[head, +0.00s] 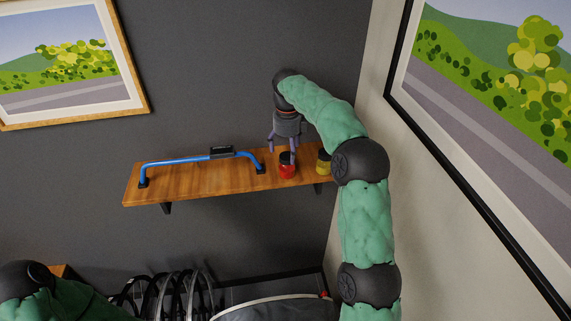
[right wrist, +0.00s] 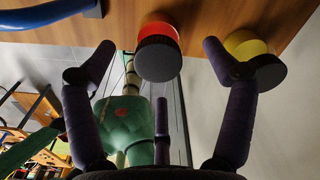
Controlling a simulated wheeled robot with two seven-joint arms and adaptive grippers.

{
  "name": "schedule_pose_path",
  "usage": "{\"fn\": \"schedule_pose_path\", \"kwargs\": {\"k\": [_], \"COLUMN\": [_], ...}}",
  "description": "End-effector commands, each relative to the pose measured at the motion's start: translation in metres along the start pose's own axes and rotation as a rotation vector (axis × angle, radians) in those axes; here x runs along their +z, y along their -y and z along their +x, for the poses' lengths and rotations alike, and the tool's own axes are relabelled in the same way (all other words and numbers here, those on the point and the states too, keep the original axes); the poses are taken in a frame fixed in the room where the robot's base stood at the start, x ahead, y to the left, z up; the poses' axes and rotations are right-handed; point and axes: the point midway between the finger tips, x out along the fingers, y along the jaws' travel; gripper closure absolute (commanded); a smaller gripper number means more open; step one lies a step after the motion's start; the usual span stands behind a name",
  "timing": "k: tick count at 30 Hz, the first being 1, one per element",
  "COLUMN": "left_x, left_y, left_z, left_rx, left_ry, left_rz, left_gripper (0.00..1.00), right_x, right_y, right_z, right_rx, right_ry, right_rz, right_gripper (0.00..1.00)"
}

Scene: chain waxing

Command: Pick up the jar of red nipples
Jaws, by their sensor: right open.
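The jar of red nipples (head: 287,171), red with a dark lid, stands on the wooden wall shelf (head: 200,186). In the right wrist view the same red jar (right wrist: 160,31) shows from its dark lid side, between the spread fingers, with a visible gap on each side. My right gripper (head: 282,154) points down just above and around the jar's top in the head view. It is open and empty; its purple fingers also show in the right wrist view (right wrist: 160,62). My left gripper is out of view; only part of the left arm shows at the lower left.
A yellow jar (head: 323,164) with a dark lid stands just right of the red jar, close to one finger in the right wrist view. A blue handlebar (head: 185,159) on dark stands fills the shelf's left part. The right wall is close by.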

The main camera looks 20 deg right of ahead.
Motion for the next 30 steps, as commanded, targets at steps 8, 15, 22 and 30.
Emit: {"fn": "schedule_pose_path", "kwargs": {"k": [8,15,22,30], "left_x": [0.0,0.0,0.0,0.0], "left_y": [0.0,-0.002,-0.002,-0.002], "left_z": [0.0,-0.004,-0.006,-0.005], "left_rx": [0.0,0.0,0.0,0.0], "left_ry": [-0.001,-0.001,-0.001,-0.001], "left_rz": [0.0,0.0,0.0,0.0], "left_gripper": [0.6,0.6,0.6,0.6], "right_x": [0.0,-0.004,-0.003,-0.003], "right_y": [-0.001,-0.004,-0.004,-0.004], "right_z": [0.023,0.052,0.073,0.074], "right_rx": [0.0,0.002,0.0,-0.001], "right_ry": [0.0,-0.002,0.001,0.001], "right_rz": [-0.001,-0.001,-0.001,-0.001], "right_gripper": [0.16,0.16,0.16,0.27]}}
